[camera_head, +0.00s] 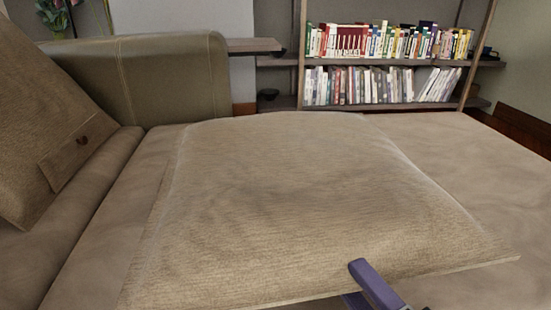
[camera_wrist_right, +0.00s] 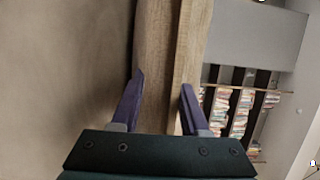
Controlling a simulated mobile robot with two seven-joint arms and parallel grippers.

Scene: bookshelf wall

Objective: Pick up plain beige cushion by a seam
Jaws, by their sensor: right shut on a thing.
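The plain beige cushion (camera_head: 290,200) lies on the sofa seat in the head view, its near edge toward me. My right gripper (camera_head: 357,284) is at that near edge, right of its middle. One purple finger lies over the top of the cushion and the other shows below its edge. In the right wrist view the right gripper (camera_wrist_right: 164,84) is shut with the cushion's edge (camera_wrist_right: 165,40) between its fingers. A seam line runs along that edge. My left gripper is in neither view.
The beige sofa seat (camera_head: 490,170) is clear right of the cushion. Another cushion with a label (camera_head: 40,120) leans at the left, in front of the sofa's armrest (camera_head: 170,80). Bookshelves (camera_head: 385,65) with rows of books stand behind.

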